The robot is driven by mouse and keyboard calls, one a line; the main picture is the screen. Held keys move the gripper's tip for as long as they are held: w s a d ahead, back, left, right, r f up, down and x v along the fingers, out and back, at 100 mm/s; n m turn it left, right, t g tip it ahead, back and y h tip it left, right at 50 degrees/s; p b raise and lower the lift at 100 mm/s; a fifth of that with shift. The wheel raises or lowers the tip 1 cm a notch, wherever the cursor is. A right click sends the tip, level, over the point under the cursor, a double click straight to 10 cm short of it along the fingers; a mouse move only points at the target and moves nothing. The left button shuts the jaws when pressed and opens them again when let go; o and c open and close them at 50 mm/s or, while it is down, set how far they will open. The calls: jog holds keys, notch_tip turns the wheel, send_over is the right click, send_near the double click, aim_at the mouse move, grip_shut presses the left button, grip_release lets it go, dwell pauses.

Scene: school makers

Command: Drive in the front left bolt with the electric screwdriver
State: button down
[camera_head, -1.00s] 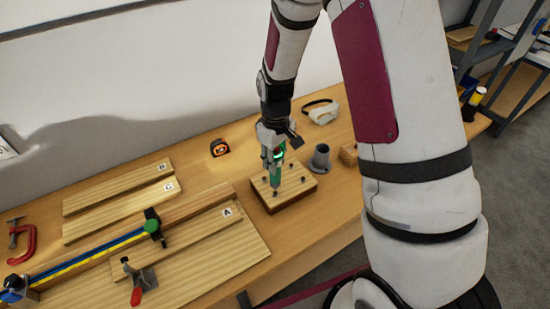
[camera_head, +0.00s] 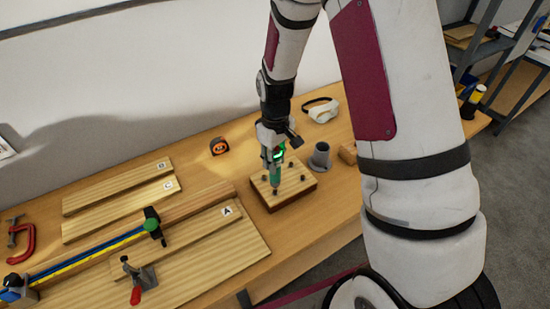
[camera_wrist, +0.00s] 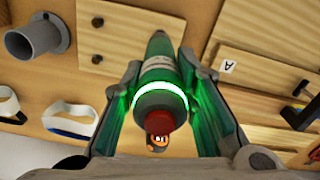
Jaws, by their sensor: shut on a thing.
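My gripper (camera_head: 274,150) is shut on the electric screwdriver (camera_head: 276,172), which points down over the wooden block (camera_head: 302,194). In the wrist view the screwdriver (camera_wrist: 158,85) is a green and grey body with a lit green ring and a red end, between the two fingers. The front left bolt (camera_head: 276,191) is at the screwdriver's lower end; I cannot tell whether the bit is seated on its head. Other dark bolts (camera_head: 302,178) stand in the block. In the wrist view two of them (camera_wrist: 97,58) show left of the screwdriver.
A grey flanged cup (camera_head: 320,157) stands close behind the block's right side. White goggles (camera_head: 321,111) and an orange tape measure (camera_head: 219,147) lie further back. Boards (camera_head: 190,235), a blue-yellow bar clamp (camera_head: 85,257) and a toggle clamp (camera_head: 137,280) take up the left.

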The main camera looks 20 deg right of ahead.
jog(key=shift+f, duration=0.7)
dwell(3.2)
